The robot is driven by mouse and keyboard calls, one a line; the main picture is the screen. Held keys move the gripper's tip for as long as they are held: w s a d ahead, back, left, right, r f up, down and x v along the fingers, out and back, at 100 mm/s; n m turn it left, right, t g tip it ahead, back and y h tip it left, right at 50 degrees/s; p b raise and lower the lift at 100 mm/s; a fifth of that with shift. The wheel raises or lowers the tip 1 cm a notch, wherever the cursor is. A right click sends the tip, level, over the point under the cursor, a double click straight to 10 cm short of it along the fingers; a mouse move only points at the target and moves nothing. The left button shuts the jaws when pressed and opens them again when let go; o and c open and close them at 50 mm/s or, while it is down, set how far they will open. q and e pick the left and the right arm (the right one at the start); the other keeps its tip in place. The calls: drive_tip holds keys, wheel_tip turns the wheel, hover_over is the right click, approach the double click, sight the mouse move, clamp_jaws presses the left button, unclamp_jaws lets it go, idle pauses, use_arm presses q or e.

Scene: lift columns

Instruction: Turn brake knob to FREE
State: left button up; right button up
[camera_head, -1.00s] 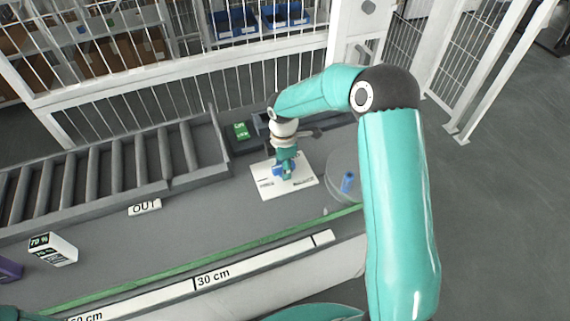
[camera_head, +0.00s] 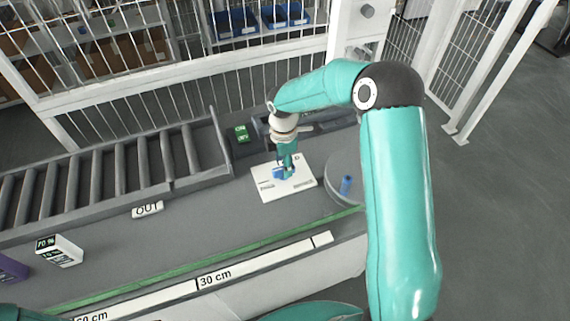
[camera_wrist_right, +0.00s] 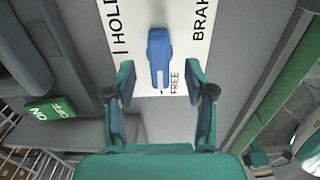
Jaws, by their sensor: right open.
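The brake knob is blue and elongated, in the middle of the right wrist view (camera_wrist_right: 159,50), on a white panel (camera_wrist_right: 142,14) lettered HOLD, FREE and BRAKE. The white line on its lower end points at the tick beside FREE. The HOLD mark is up to its left. In the head view the knob (camera_head: 280,174) is partly covered by my right gripper (camera_head: 287,168), above the white panel (camera_head: 268,191). In the wrist view my right gripper (camera_wrist_right: 160,70) is open, with one finger on each side of the knob and gaps between. My left gripper is out of view.
A green-labelled switch box (camera_head: 241,134) stands behind the panel. A roller conveyor (camera_head: 120,165), an OUT sign (camera_head: 147,209) and a white display box (camera_head: 59,250) lie left. White fencing runs behind.

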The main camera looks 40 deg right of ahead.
drive_tip(key=shift+r, duration=2.85)
